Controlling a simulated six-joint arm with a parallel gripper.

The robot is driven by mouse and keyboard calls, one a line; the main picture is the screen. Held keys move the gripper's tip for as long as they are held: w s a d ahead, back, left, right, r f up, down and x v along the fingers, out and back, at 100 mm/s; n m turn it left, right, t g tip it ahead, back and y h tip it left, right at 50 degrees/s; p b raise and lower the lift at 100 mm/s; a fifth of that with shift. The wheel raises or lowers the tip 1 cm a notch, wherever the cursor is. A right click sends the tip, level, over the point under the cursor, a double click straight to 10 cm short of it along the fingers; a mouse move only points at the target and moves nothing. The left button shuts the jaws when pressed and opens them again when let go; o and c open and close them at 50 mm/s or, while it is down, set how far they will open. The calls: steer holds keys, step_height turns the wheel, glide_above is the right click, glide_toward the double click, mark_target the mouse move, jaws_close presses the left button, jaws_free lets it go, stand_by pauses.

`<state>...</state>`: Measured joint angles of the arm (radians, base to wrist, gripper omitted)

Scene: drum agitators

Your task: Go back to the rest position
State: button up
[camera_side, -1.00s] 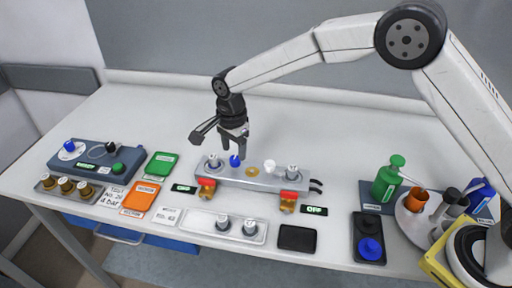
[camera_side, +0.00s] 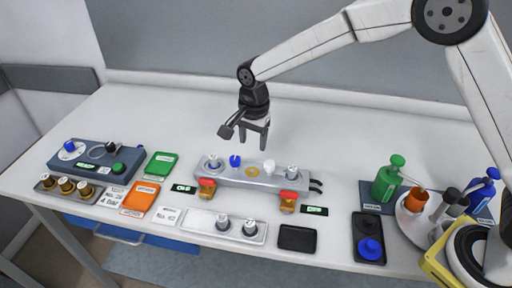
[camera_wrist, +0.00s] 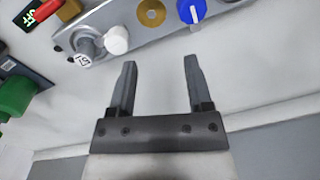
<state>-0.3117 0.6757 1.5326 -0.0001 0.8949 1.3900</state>
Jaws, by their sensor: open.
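My gripper (camera_side: 255,142) is open and empty, raised above the bench behind the grey agitator panel (camera_side: 228,178). In the wrist view, the two fingers of my gripper (camera_wrist: 158,85) stand apart with bare bench between them. The panel carries a blue knob (camera_side: 235,161), a brass disc (camera_side: 253,171), a white knob (camera_side: 269,168) and a metal knob at each end. The blue knob (camera_wrist: 191,10) and white knob (camera_wrist: 116,40) also show in the wrist view, clear of the fingers.
A grey control box (camera_side: 97,160) and an orange card (camera_side: 140,196) lie at left. A green bottle (camera_side: 389,180), a blue bottle (camera_side: 483,187) and a round holder stand at right. A tray with two metal knobs (camera_side: 200,222) lies in front. The back of the bench is clear.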

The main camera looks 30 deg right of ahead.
steer(key=s+d+n+t, duration=0.1)
steer(key=s+d+n, duration=0.5)
steer(key=s+d, duration=0.2)
steer(key=s+d+n+t, duration=0.1)
steer(key=s+d+n, duration=0.5)
steer(key=s, duration=0.7)
steer(key=shift+s+d, duration=0.2)
steer(key=shift+d, duration=0.8)
